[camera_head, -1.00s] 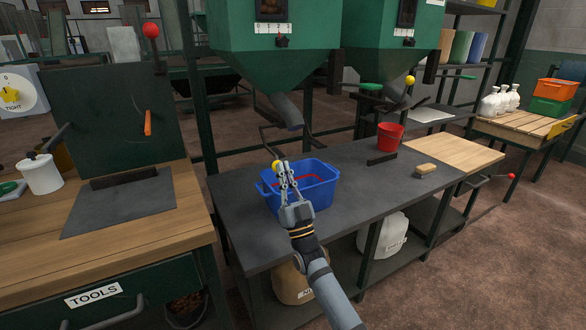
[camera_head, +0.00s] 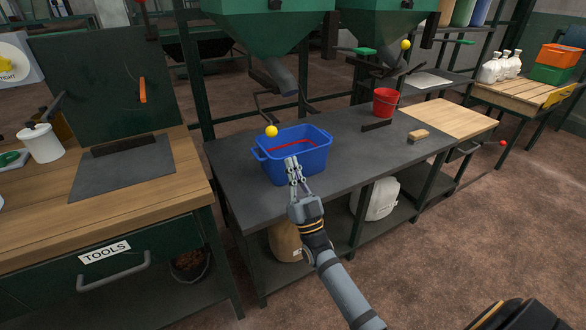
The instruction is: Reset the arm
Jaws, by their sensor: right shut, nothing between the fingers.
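My right gripper (camera_head: 293,165) is shut and empty. Its fingertips show in front of the near side of the blue tub (camera_head: 311,160); I cannot tell whether they touch it. The tub stands upright on the dark bench top and has a red line inside. A yellow ball knob (camera_head: 271,131) of a lever shows just behind the tub's left rim, apart from the gripper. My right arm reaches up from the lower right. My left gripper is not in view.
Green hoppers (camera_head: 268,22) with a grey spout (camera_head: 280,77) hang over the dark bench (camera_head: 235,175). A red bucket (camera_head: 385,102) and a brush (camera_head: 418,135) stand to the right. A wooden workbench (camera_head: 190,188) is at left.

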